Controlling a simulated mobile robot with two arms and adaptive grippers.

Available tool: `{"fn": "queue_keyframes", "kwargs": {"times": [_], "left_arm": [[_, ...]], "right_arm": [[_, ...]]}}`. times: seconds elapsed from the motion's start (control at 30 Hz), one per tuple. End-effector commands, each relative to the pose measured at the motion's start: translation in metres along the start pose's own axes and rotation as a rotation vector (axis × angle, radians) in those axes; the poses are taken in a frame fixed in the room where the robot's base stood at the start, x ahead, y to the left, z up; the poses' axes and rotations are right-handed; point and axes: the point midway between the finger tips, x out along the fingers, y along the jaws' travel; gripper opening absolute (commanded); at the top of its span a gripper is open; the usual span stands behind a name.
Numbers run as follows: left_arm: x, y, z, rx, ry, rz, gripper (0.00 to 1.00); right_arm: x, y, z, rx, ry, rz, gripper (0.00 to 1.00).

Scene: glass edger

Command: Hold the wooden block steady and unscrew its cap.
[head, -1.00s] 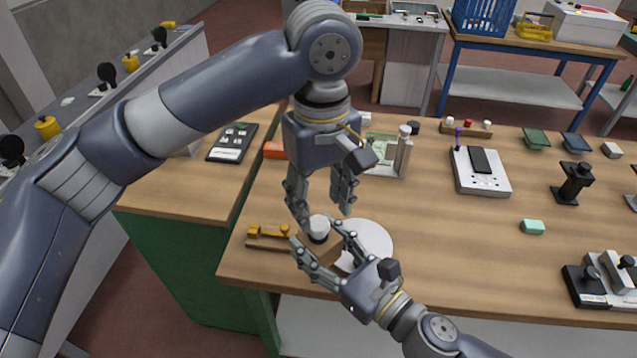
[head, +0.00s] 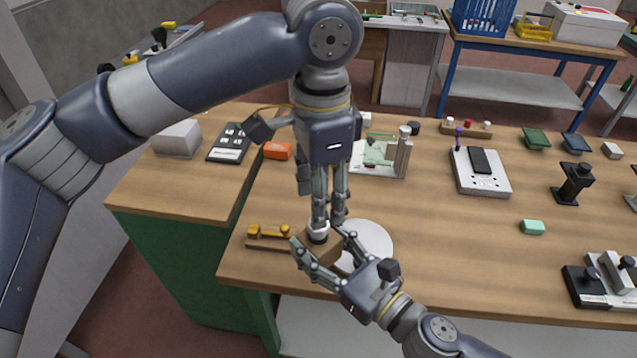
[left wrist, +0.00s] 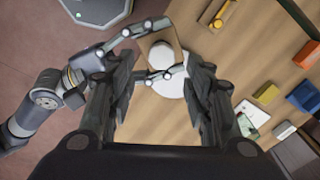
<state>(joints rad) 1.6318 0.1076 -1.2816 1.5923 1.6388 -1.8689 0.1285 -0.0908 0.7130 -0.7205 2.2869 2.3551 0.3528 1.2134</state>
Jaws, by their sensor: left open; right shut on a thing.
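The wooden block (head: 326,253) stands near the table's front edge, partly hidden by my right gripper. Its round white cap (head: 318,229) sits on top above a dark collar; it also shows in the left wrist view (left wrist: 160,56). My right gripper (head: 322,257) is shut on the block, one finger on each side. My left gripper (head: 328,220) points down over the cap, its fingers open. In the left wrist view its fingers (left wrist: 162,84) stand apart on the left and right, with the cap seen between and beyond them. Contact with the cap cannot be told.
A white round disc (head: 372,243) lies on the table right of the block. A wooden strip with a yellow tool (head: 268,232) lies to the left. An orange box (head: 278,151) and a board with a green picture (head: 378,153) stand behind. The table's front edge is close.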

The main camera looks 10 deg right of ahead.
Motion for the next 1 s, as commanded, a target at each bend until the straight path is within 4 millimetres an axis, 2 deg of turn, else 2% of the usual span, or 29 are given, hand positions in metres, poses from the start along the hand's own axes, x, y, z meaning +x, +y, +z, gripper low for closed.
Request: {"fn": "queue_keyframes", "kwargs": {"times": [0.7,1.0], "left_arm": [[-0.011,-0.002,0.002,1.230,0.004,0.000,0.47],[-0.014,-0.002,0.002,1.585,0.006,-0.001,0.47]], "right_arm": [[0.000,0.000,0.001,0.000,-0.001,0.000,0.00],[0.000,0.000,0.001,0.000,-0.001,0.000,0.00]]}}
